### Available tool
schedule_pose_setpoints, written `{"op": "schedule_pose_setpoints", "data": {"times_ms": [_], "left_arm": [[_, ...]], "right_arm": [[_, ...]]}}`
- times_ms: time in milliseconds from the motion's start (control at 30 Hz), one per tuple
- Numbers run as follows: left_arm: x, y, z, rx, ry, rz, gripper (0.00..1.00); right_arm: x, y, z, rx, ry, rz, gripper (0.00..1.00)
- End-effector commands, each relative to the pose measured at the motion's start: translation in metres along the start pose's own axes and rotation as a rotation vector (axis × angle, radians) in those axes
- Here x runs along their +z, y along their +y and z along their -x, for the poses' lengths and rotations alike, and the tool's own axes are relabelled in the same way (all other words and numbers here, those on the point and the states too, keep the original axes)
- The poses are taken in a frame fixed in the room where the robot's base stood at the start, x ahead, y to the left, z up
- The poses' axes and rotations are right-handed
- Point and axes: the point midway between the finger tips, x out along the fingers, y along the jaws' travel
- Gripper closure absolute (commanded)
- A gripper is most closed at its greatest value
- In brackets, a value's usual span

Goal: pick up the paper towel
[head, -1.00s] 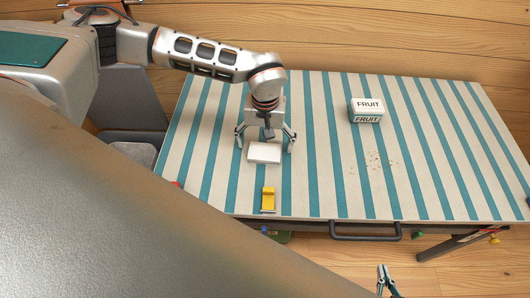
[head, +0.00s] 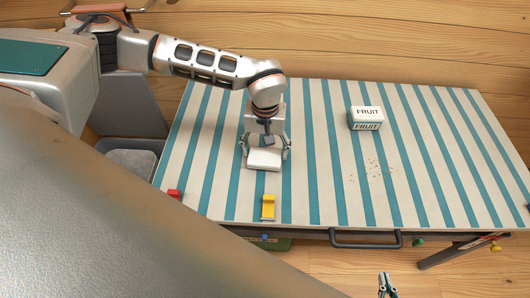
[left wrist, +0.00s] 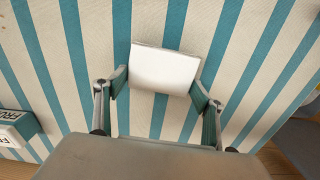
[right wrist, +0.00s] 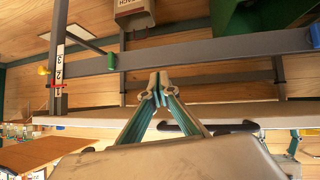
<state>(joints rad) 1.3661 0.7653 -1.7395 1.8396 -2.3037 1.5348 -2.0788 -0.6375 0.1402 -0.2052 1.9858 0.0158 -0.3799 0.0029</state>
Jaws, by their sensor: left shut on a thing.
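The paper towel (head: 264,160) is a white, flat folded block over the striped tabletop, left of the middle in the head view. It also shows in the left wrist view (left wrist: 166,69), between the fingertips. My left gripper (head: 267,153) points down and is shut on the paper towel, one finger at each side; I cannot tell whether the towel touches the table. My right gripper (head: 386,284) is at the bottom of the head view, in front of the table and away from the towel. In the right wrist view its fingertips (right wrist: 157,88) meet with nothing between them.
A white box marked FRUIT (head: 365,118) stands right of the towel. Crumbs (head: 378,170) lie in front of it. A yellow object (head: 268,206) is near the front edge, and a red one (head: 174,195) is at the left edge. A dark handle (head: 365,239) runs along the front.

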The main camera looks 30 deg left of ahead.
Motion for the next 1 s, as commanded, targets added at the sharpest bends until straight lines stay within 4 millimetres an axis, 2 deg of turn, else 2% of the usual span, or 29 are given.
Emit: {"op": "schedule_pose_setpoints", "data": {"times_ms": [167,400,600,800,1000], "left_arm": [[-0.002,0.001,0.033,0.003,0.006,0.000,0.42],[-0.002,0.001,0.100,0.003,0.007,0.000,0.42],[-0.001,0.000,0.148,0.002,0.005,0.000,0.42],[-0.001,0.000,0.177,0.001,0.003,0.001,0.42],[0.000,-0.001,0.187,-0.001,0.000,0.000,0.42]], "right_arm": [[-0.007,0.000,0.002,-0.001,0.008,-0.003,1.00],[-0.012,-0.001,0.006,-0.005,0.011,-0.011,1.00],[-0.011,-0.003,0.009,-0.009,0.005,-0.016,1.00],[-0.010,-0.004,0.009,-0.010,0.001,-0.017,1.00],[-0.007,-0.004,0.009,-0.011,-0.003,-0.018,1.00]]}}
